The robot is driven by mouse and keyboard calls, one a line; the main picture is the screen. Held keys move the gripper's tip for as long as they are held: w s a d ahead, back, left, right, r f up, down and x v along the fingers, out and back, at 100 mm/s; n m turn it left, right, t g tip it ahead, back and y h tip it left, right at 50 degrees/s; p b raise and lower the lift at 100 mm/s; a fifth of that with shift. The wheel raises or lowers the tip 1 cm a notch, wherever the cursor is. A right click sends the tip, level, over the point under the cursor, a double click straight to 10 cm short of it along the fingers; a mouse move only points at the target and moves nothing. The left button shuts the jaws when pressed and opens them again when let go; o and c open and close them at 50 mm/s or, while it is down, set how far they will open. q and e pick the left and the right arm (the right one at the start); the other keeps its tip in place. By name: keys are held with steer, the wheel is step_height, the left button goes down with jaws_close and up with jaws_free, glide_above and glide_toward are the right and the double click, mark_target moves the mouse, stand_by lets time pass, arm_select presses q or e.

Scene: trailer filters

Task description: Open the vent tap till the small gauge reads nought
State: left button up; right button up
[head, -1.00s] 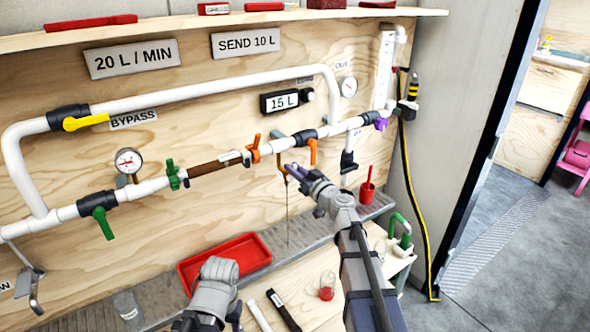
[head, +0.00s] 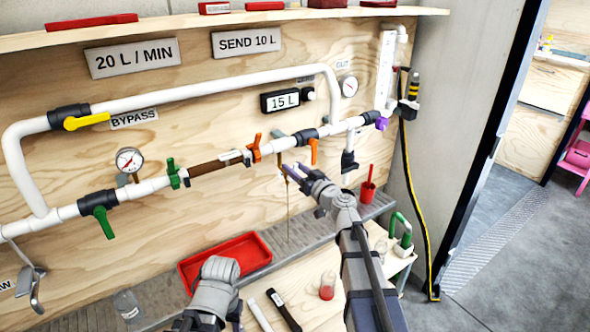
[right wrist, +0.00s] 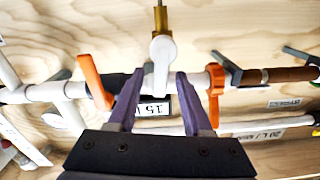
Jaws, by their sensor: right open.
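A small brass tap (head: 281,162) hangs under the white pipe, with a thin tube running down from it. In the right wrist view, which is upside down, its brass stem (right wrist: 161,18) and pale grey lever (right wrist: 162,52) lie between the purple fingers. My right gripper (head: 289,169) is open around the lever; contact is not clear. A round gauge (head: 129,160) stands on the pipe at left, and another gauge (head: 349,86) is at upper right; neither reading is clear. My left arm's grey end (head: 216,285) is low in front of the board, its fingers hidden.
Orange handles (head: 254,148) (head: 313,152) flank the brass tap closely. A green handle (head: 172,173) is further left. A red tray (head: 190,281) lies below on the grey shelf. A red cup (head: 367,191) stands to the right of my right gripper.

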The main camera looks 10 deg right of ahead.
steer(key=v, duration=0.7)
steer(key=shift+s, duration=0.3)
steer(key=shift+d, duration=0.1)
steer(key=s+a+f+n+g+y+p, duration=0.2)
steer(key=s+a+f+g, duration=0.25)
steer(key=a, duration=0.45)
steer(key=s+a+f+n+g+y+p, duration=0.15)
steer(key=s+a+f+g, duration=0.3)
steer(key=a, duration=0.55)
steer(key=s+a+f+g+h+p, duration=0.1)
steer(key=s+a+f+g+h, duration=0.1)
steer(key=s+f+g+h, duration=0.45)
steer(key=s+d+m+g+h+p, duration=0.1)
steer(key=s+d+h, duration=0.3)
steer(key=s, duration=0.7)
steer(key=shift+s+d+m+g+h+p, duration=0.2)
steer(key=shift+d+m+g+h+p, duration=0.15)
steer(key=shift+g+p, duration=0.15)
